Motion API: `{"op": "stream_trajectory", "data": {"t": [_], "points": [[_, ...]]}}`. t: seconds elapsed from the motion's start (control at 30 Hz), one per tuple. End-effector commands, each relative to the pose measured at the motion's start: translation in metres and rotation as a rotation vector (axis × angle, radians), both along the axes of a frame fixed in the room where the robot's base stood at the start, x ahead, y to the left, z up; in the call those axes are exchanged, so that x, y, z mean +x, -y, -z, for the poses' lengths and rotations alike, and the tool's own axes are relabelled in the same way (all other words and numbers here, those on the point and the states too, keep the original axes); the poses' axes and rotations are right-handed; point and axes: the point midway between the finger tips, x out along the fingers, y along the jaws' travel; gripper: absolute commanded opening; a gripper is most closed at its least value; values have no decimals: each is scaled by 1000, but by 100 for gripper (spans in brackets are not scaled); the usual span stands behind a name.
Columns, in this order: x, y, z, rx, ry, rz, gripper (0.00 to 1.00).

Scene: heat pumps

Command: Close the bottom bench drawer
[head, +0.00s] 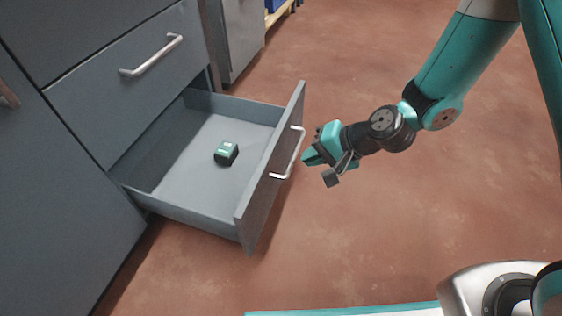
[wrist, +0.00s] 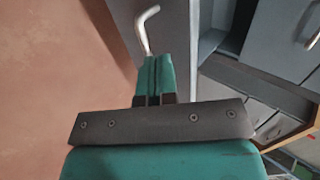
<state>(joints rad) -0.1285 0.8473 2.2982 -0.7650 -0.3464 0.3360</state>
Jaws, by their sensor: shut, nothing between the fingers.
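The bottom bench drawer (head: 182,212) is pulled far out of the grey bench in the head view. Its front panel (head: 258,205) carries a silver bar handle (head: 290,155). My gripper (head: 306,159) is shut and empty, close to the outer side of the handle. I cannot tell whether it touches the handle. In the wrist view my shut fingers (wrist: 158,75) point toward the silver handle (wrist: 147,28), whose end shows just beyond the tips. Part of the drawer's inside shows at the right of that view.
A small green and black object (head: 226,152) lies inside the drawer. A shut upper drawer (head: 130,80) with a silver handle is above it. The reddish-brown floor (head: 370,240) is clear in front of the drawer. A yellow-framed rack (head: 279,14) stands at the back.

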Motion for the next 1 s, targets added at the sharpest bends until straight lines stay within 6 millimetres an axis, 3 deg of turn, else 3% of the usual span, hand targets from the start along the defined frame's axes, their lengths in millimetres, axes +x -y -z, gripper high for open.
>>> {"op": "stream_trajectory", "data": {"t": [0.03,0.2,0.4,1.0], "points": [[2,-9,14,0,2,-6,0],[11,-33,37,0,2,-4,0],[21,-59,32,0,5,-4,0],[26,-67,28,0,1,2,0]]}}
